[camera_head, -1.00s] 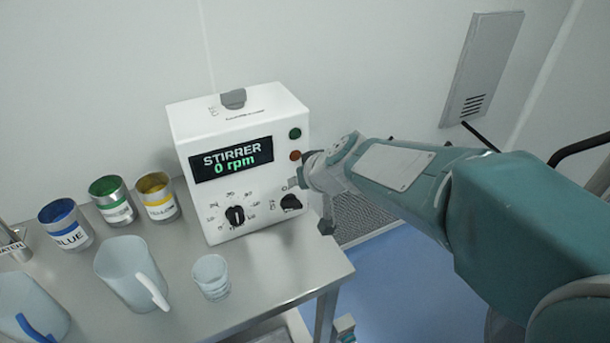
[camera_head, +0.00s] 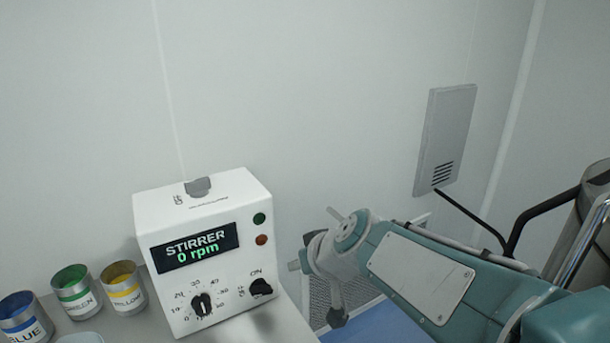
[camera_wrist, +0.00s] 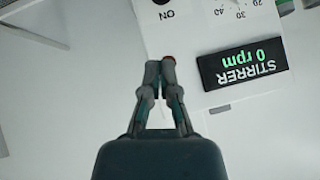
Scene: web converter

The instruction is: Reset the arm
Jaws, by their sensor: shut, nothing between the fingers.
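My arm reaches in from the lower right in the head view, and my gripper is at its far end, mostly hidden there behind the wrist. In the wrist view my gripper (camera_wrist: 160,70) is shut and empty, its fingertips together in front of the stirrer's face. The white stirrer box (camera_head: 205,210) stands on the table, right of the cans. Its display (camera_head: 195,247) reads 0 rpm and shows upside down in the wrist view (camera_wrist: 243,66). A green button (camera_head: 259,219), a red button (camera_head: 261,240) and two black knobs are on its front.
Blue (camera_head: 25,318), green (camera_head: 76,291) and yellow (camera_head: 122,287) cans stand left of the stirrer. A grey wall panel (camera_head: 446,140) hangs at the back right. A black curved rail (camera_head: 545,207) is at the right. The wall space above the stirrer is clear.

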